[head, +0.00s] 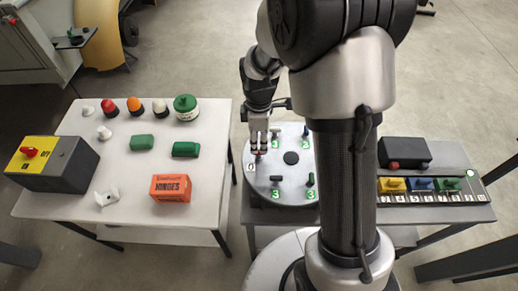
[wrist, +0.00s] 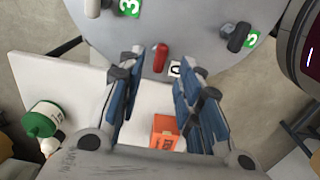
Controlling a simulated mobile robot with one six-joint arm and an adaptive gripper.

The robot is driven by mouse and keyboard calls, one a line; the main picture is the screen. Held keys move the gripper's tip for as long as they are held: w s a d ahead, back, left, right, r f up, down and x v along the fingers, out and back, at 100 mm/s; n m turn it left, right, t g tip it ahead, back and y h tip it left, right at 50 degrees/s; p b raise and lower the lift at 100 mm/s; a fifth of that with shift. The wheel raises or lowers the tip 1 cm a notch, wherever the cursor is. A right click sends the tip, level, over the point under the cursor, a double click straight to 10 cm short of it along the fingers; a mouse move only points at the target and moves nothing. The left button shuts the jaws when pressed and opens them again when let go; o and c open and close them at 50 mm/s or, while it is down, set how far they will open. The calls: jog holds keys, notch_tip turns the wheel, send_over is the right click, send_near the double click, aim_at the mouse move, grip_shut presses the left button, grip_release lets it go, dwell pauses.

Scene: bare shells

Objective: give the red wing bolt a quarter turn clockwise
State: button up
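The red wing bolt (wrist: 160,57) stands on the grey round plate (wrist: 185,22), near its edge, beside a white label with a 0 (wrist: 175,68). In the wrist view it lies between and just beyond the fingertips of my gripper (wrist: 162,72), with a gap on both sides. My gripper is open and empty. In the head view my gripper (head: 257,142) points down over the left edge of the round plate (head: 275,168), and the red bolt is mostly hidden beneath the fingers.
Other wing bolts, dark (head: 276,180) and green (head: 310,180), stand on the plate around a dark hub (head: 291,158). A white table (head: 120,220) at left holds an orange box (head: 170,187) and several caps. A rack of coloured blocks (head: 420,198) stands at right.

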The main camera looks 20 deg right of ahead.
aim_at(259, 151)
notch_tip(259, 151, down, 4)
jog(key=shift+f+b, duration=0.1)
jog(key=shift+b, duration=0.25)
jog(key=shift+c, duration=0.4)
grip_shut()
